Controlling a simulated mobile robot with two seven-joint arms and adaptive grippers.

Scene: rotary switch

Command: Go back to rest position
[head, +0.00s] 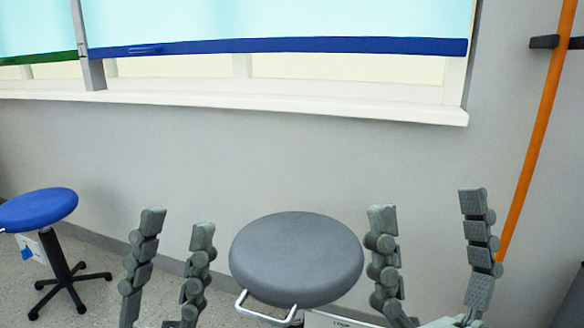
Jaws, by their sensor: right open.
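My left gripper (178,220) is in the lower left of the head view, fingers pointing up, with a clear gap and nothing between them. My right gripper (427,201) is in the lower right, its fingers spread wider, open and empty. Both grippers stand in front of a grey wall. The palms are mostly cut off by the lower edge of the picture. No rotary switch is in view.
A grey round stool (296,258) shows between the grippers. A blue stool (38,208) on a black wheeled base stands at the left. An orange pole (538,120) runs down the right side. A white window sill (250,103) crosses the wall above.

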